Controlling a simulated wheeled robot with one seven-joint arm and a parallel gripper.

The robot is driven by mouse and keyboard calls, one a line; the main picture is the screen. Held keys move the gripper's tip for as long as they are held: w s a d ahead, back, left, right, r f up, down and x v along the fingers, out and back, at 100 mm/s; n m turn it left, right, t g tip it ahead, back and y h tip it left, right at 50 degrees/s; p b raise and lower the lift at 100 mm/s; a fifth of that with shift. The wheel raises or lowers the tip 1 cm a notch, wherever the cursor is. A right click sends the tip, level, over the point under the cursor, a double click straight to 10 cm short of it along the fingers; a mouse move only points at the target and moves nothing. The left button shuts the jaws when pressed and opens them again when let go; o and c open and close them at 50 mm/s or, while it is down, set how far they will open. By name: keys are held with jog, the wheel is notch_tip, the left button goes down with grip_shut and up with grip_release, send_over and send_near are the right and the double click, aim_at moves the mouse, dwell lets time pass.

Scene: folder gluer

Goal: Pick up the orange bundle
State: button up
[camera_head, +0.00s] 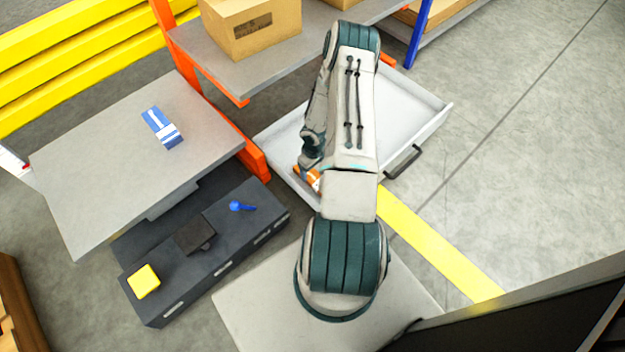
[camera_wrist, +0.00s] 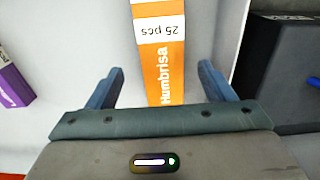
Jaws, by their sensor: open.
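The orange bundle (camera_wrist: 160,65) has a white band and lettering reading "Humbrisa" and "25 pcs". It lies on the white floor of an open drawer (camera_head: 425,122). In the head view a small part of the orange bundle (camera_head: 313,178) shows beside my arm, and the rest is hidden. My gripper (camera_wrist: 160,82) is open in the wrist view, one finger on each side of the bundle with gaps to both. The fingers do not touch it. I cannot tell how far above the bundle they are.
A purple bundle (camera_wrist: 14,84) lies left of my gripper in the drawer. A dark unit (camera_head: 205,250) holding a yellow block (camera_head: 144,281) and a blue item (camera_head: 241,206) stands nearby. A blue-and-white bundle (camera_head: 162,128) lies on the grey table (camera_head: 100,165). Open floor is at right.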

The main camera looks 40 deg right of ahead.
aim_at(313, 176)
notch_tip(313, 176, down, 5)
jog(key=b, duration=0.2)
jog(key=shift+w+a+f+b, duration=0.1)
jog(key=shift+a+b, duration=0.05)
jog(key=shift+b, duration=0.15)
jog(key=c, duration=1.1)
